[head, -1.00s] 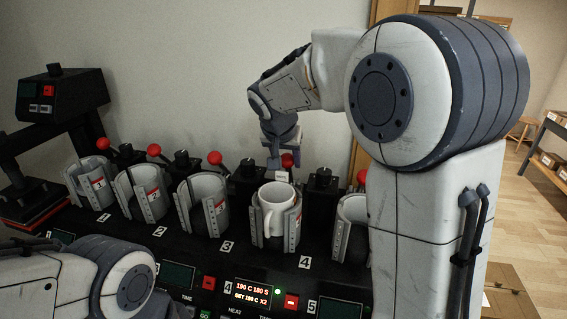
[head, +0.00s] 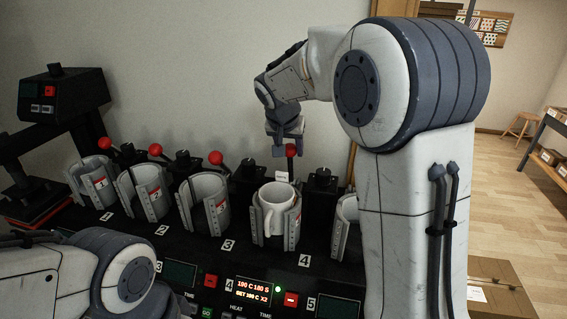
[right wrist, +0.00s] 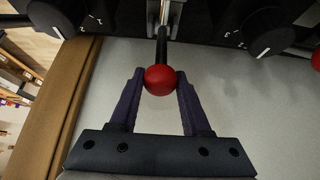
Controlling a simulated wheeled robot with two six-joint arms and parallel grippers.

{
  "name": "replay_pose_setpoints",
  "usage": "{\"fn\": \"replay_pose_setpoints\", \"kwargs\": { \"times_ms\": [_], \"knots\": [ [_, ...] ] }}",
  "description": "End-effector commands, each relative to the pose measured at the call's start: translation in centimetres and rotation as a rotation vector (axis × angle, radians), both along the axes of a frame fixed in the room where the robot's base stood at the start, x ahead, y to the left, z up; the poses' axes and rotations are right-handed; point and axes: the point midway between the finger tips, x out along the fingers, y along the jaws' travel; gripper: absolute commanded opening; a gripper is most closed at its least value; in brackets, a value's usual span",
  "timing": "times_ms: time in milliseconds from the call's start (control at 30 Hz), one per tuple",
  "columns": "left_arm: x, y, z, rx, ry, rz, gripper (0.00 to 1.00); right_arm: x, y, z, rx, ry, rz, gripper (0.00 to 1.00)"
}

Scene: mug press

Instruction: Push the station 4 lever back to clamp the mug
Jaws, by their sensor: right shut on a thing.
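The white mug (head: 275,207) stands upright in the grey holder (head: 292,225) of station 4, beside the number 4 plate. The station 4 lever has a red ball knob (head: 291,150), which also shows in the right wrist view (right wrist: 160,80) at the end of its dark shaft (right wrist: 162,47). My right gripper (head: 288,143) is above and behind the mug, at the knob. In the right wrist view its two dark fingers (right wrist: 160,82) are shut on the red knob, one on each side. My left gripper is outside the views; only part of my left arm shows.
Empty holders with red-knobbed levers stand to the left, such as station 3 (head: 204,203). The station 5 holder (head: 344,225) is partly hidden by my right arm. A black heat press (head: 60,130) stands at far left. A wall is close behind the levers.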

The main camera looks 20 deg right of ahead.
Motion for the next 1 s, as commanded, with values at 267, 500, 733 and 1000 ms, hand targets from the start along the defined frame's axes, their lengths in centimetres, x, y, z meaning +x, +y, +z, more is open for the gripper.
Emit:
{"fn": "replay_pose_setpoints", "kwargs": {
  "times_ms": [267, 500, 733, 1000],
  "knots": [
    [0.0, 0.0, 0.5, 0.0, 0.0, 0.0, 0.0, 0.9, -0.5, 0.4, 0.0, -0.006, 0.001, 0.21],
    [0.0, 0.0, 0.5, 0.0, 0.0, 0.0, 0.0, 0.9, -0.5, 0.4, 0.0, -0.006, 0.001, 0.2],
    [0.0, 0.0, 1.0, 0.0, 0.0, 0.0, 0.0, 1.7, -1.0, 0.4, 0.0, -0.005, 0.002, 0.21],
    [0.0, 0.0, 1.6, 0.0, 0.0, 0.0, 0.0, 3.1, -2.0, 0.4, 0.001, -0.004, 0.001, 0.21]
  ]
}}
